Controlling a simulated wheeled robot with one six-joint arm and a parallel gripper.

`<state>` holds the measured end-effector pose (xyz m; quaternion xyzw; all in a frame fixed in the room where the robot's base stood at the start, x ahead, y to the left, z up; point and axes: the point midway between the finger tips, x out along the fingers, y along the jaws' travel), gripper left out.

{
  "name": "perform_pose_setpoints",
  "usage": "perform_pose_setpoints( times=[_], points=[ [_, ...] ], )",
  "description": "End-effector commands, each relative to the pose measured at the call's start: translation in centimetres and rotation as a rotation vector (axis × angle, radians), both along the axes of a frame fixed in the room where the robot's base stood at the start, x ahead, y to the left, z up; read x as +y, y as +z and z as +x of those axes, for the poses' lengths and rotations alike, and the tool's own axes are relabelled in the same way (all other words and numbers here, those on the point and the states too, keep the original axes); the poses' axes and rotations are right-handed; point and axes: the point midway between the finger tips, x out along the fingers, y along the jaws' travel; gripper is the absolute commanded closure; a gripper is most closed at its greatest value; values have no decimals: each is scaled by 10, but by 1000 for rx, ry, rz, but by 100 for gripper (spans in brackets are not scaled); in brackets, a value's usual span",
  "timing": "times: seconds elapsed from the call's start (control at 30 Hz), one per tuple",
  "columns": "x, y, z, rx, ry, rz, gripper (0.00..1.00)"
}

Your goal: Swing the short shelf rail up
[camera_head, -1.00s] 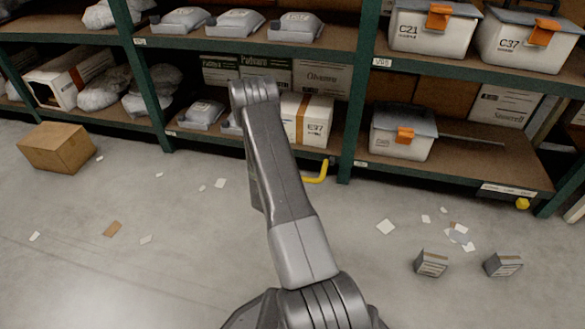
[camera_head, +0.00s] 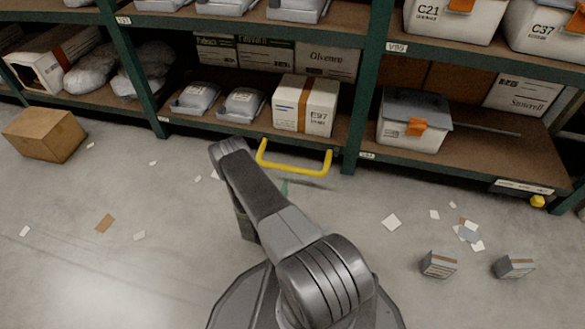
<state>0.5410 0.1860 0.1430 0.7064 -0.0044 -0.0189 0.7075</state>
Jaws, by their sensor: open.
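The short shelf rail (camera_head: 295,168) is a yellow U-shaped bar at the front edge of the lowest middle shelf (camera_head: 210,134). Its two ends meet the shelf edge and its long bar hangs down and out, just above the floor. The whole bar shows. My arm reaches forward from the bottom of the picture and its bend stands just left of the rail, apart from it in the picture. My gripper is not visible; it is hidden behind or below my arm.
A white carton marked E97 (camera_head: 306,105) and grey packs (camera_head: 241,104) stand on the shelf behind the rail. A green post (camera_head: 356,130) rises right of it. A yellow knob (camera_head: 537,201) sits farther right. Two small boxes (camera_head: 438,264) and paper scraps lie on the floor.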

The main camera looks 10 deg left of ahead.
Motion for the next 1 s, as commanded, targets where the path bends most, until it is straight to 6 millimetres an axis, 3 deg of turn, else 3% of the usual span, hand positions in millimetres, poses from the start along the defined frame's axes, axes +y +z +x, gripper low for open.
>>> perform_pose_setpoints(
  times=[0.3, 0.5, 0.7, 1.0],
  points=[
    [-4, -4, 69, -2, -4, 4, 56],
    [-5, -4, 102, -1, -4, 3, 56],
    [-5, -3, 118, 1, -2, 2, 56],
    [-5, -2, 120, 1, -1, 2, 56]
  ],
)
